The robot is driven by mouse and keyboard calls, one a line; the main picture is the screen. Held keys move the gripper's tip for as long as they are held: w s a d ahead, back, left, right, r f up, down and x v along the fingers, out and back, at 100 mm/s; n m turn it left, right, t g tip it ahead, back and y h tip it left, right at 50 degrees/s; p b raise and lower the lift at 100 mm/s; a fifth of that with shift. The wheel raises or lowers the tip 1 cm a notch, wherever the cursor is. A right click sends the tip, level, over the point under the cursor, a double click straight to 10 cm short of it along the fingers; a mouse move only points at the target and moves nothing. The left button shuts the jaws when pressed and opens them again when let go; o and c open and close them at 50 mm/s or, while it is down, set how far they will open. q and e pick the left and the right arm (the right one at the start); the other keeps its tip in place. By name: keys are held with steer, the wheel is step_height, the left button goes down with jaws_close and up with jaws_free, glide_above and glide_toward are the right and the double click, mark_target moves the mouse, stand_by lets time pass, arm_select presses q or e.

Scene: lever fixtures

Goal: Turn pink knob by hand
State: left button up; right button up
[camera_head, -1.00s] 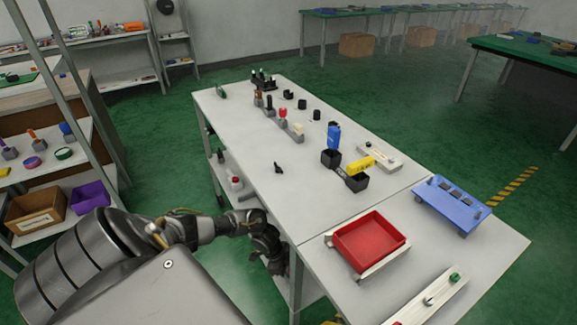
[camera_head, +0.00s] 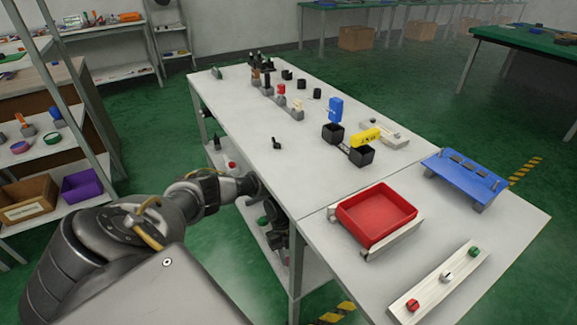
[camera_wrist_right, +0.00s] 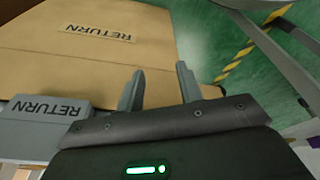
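I cannot make out a clearly pink knob. A fixture strip (camera_head: 455,270) at the table's front right bears a red knob (camera_head: 412,305), a white knob (camera_head: 447,277) and a green knob (camera_head: 474,252). A pinkish-purple round item (camera_head: 21,147) lies on the left shelf. My left arm reaches in from the left in the head view, with its dark hand (camera_head: 276,238) low beside the table's left edge, well apart from the strip. Its fingers cannot be made out. My right gripper (camera_wrist_right: 159,82) is open in the right wrist view, with nothing between its fingers.
A red tray (camera_head: 376,214) and a blue fixture (camera_head: 465,180) stand on the table (camera_head: 240,125). Black holders with blue and yellow items stand farther back.

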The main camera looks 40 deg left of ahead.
arm_select(q)
steer(key=shift+s+m+g+b, duration=0.1)
steer(key=shift+m+g+b, duration=0.3)
steer(key=shift+m+b, duration=0.55)
arm_select(e)
steer(key=shift+w+v, duration=0.25)
steer(key=shift+v, duration=0.85)
steer(key=shift+w+v, duration=0.25)
steer(key=shift+v, duration=0.9)
steer(key=shift+r, duration=0.2)
arm_select(q)
steer(key=o, duration=1)
